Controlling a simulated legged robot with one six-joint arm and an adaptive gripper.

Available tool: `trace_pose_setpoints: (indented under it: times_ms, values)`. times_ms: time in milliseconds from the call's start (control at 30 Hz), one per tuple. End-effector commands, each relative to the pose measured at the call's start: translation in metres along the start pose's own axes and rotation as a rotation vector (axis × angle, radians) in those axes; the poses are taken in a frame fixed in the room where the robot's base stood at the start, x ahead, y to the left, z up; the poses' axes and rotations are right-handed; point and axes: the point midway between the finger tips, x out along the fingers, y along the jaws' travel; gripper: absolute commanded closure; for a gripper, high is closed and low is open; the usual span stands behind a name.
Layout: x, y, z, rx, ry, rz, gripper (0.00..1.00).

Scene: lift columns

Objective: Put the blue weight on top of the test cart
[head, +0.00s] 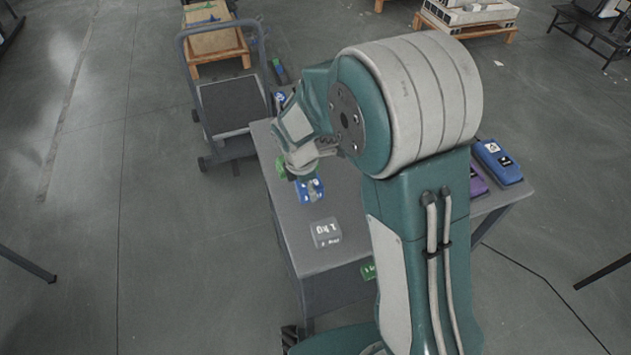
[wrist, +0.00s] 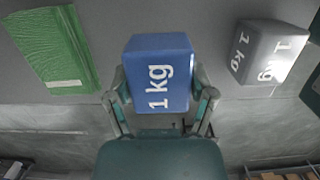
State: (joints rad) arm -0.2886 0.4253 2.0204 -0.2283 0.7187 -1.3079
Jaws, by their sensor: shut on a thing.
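The blue weight, marked 1 kg, shows in the wrist view (wrist: 158,62) between my two fingers and in the head view (head: 311,192) at the end of my arm. My gripper (wrist: 160,92) is shut on its sides; it shows in the head view (head: 302,172) over the grey table. I cannot tell whether the weight touches the tabletop. A cart with a dark flat top (head: 231,105) and an upright handle, likely the test cart, stands on the floor beyond the table's far left corner.
A grey 1 kg weight (head: 325,232) stands on the table (head: 300,258), nearer than the blue one; it also shows in the wrist view (wrist: 262,50). A green block (wrist: 55,50) lies on the other side. Blue and purple cases sit at the right. A wooden pallet stand (head: 212,42) is behind the cart.

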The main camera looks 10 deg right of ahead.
Motion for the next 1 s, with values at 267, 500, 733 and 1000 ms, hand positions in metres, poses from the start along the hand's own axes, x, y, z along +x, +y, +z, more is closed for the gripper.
trace_pose_setpoints:
  times_ms: [267,500,733,1000]
  values:
    - [0.028,0.000,-0.004,0.000,-0.001,0.001,0.90]
    - [0.029,0.000,-0.004,0.000,-0.001,0.001,0.90]
    - [0.030,-0.001,-0.004,0.000,-0.001,-0.002,0.00]
    - [0.030,-0.001,-0.004,0.000,-0.001,-0.002,0.00]
